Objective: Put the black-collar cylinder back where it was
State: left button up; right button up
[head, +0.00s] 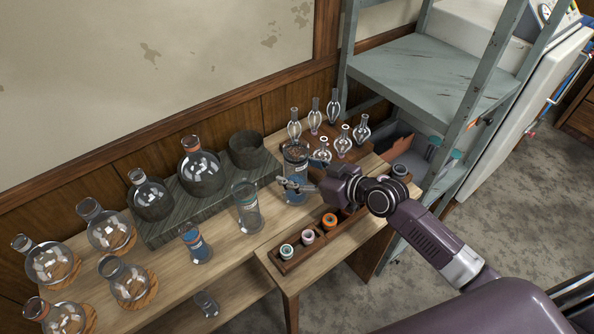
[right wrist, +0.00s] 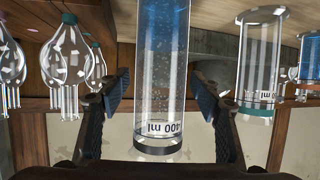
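The black-collar cylinder (head: 295,160) is a tall clear glass with a dark rim and blue liquid low inside. It looks upright on the wooden bench between the grey slab and the small glass bulbs. In the right wrist view the black-collar cylinder (right wrist: 160,75) appears upside down, with a 400 ml mark near its black collar. My right gripper (head: 299,186) is at the cylinder from the right. In its wrist view the right gripper (right wrist: 160,97) has its fingers apart on either side of the glass, with gaps showing. My left gripper is out of view.
A teal-collar cylinder (head: 247,208) and a smaller blue-filled cylinder (head: 195,243) stand left of it. Several glass bulbs (head: 323,150) are close behind and right. A grey slab (head: 165,229) carries flasks and a dark bowl (head: 246,150). A wooden tray (head: 318,248) with coloured rings is in front.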

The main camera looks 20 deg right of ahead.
jog(key=shift+s+d+r, duration=0.1)
jog(key=shift+r, duration=0.05)
jog(key=b+v, duration=0.1)
jog(key=v, duration=1)
jog(key=shift+s+r+b, duration=0.2)
jog(key=shift+s+b, duration=0.05)
jog(key=shift+b, duration=0.05)
